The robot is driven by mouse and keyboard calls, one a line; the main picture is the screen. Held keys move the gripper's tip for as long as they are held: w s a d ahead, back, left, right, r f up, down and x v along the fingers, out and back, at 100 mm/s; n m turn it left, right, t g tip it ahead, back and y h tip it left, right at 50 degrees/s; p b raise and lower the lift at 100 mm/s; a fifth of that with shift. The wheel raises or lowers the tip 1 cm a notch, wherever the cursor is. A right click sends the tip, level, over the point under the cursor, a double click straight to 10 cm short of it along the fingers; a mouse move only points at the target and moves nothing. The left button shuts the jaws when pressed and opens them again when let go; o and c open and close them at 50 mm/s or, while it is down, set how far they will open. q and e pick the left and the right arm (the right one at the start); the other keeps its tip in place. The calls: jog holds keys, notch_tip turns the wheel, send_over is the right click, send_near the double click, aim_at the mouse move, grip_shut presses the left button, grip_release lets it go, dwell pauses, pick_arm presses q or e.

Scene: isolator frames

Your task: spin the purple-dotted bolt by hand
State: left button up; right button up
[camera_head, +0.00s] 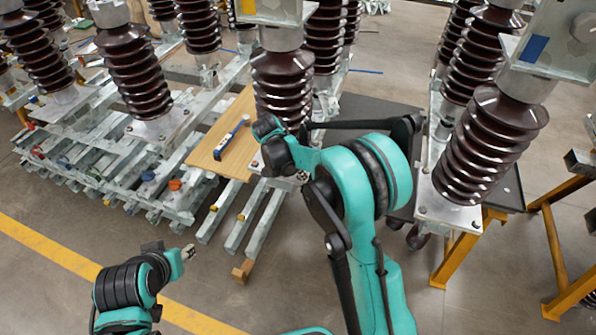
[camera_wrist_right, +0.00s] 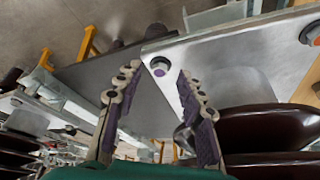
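The purple-dotted bolt (camera_wrist_right: 160,68) stands near the corner of a pale metal base plate (camera_wrist_right: 235,50) in the right wrist view. My right gripper (camera_wrist_right: 158,76) is open, its two purple-padded fingers on either side of the bolt in the picture. The fingers look apart from it; the exact distance is unclear. In the head view my right arm reaches to the base of the middle brown insulator (camera_head: 283,85); I cannot pick out the bolt there. My left gripper (camera_head: 188,252) is at lower left, away from the frames, too small to tell open or shut.
Another bolt (camera_wrist_right: 312,34) sits at the plate's right. Dark ribbed insulator discs (camera_wrist_right: 250,118) lie close to the right finger. A wooden board (camera_head: 222,150) with a blue tool (camera_head: 232,137) rests on the metal frames.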

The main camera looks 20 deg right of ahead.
jog(key=v, duration=1.1)
jog(key=shift+r, duration=0.3)
jog(key=shift+a, duration=0.1)
